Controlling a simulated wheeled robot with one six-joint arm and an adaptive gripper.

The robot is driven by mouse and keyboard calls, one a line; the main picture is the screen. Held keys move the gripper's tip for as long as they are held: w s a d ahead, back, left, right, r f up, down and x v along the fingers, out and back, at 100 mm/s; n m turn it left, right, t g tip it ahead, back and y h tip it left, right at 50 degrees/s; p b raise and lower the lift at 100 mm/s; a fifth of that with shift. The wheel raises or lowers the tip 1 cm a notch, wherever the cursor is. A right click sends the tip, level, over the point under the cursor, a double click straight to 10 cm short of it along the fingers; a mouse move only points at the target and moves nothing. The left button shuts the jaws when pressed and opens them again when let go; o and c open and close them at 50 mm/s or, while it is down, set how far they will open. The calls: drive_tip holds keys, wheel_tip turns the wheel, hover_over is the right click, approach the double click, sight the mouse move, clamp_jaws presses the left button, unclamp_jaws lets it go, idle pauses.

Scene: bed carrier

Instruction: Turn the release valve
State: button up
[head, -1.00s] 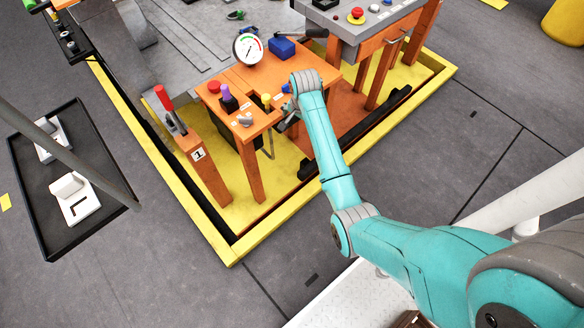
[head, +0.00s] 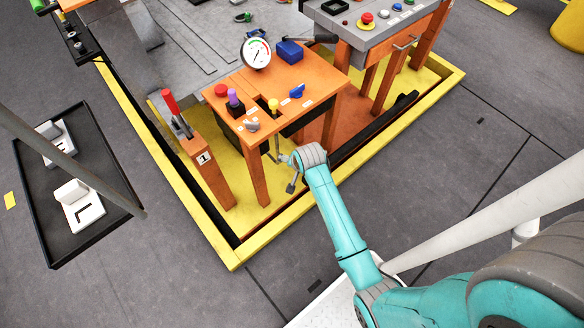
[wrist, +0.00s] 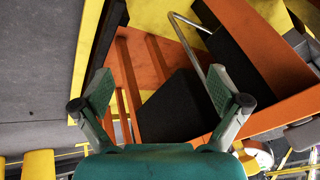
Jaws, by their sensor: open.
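A small orange table (head: 275,85) carries several controls. A blue handle (head: 297,91) like a valve handle sits near its right edge. A grey knob (head: 252,125) is at the front corner. The labels are too small to read, so I cannot tell which control is the release valve. My gripper (head: 285,173) is low, in front of the table's front right side and below its top, apart from the controls. In the wrist view my gripper (wrist: 163,48) is open with nothing between its fingers. A bent metal rod (wrist: 190,38) shows beyond them, near the right finger.
The table also holds a gauge (head: 256,53), a blue box (head: 289,51), and red, purple and yellow knobs. A red lever (head: 170,102) stands on a post to the left. A yellow frame (head: 240,255) edges the area. Grey floor is free in front.

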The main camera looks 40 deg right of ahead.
drive_tip(key=shift+s+a+f+n, duration=0.35)
drive_tip(key=shift+s+a+n, duration=0.05)
drive_tip(key=shift+s+a, duration=0.35)
drive_tip(key=s+a+r+n+t, duration=0.25)
drive_tip(key=s+a, duration=0.25)
drive_tip(key=s, duration=0.4)
drive_tip(key=s+a+r+n+t, duration=0.25)
drive_tip(key=s+a, duration=0.25)
drive_tip(key=s, duration=0.5)
drive_tip(key=s+a+r+n+t, duration=0.2)
drive_tip(key=s+r, duration=0.5)
drive_tip(key=r, duration=0.4)
drive_tip(key=s+a+r+n+t+y, duration=0.1)
drive_tip(key=s+r+n+t, duration=0.1)
drive_tip(key=s+r, duration=0.6)
wheel_tip(320, 180, up, 3)
drive_tip(key=shift+s+a+f+n+t+y, duration=0.15)
drive_tip(key=shift+a+n+t+y, duration=0.2)
drive_tip(key=shift+n, duration=0.45)
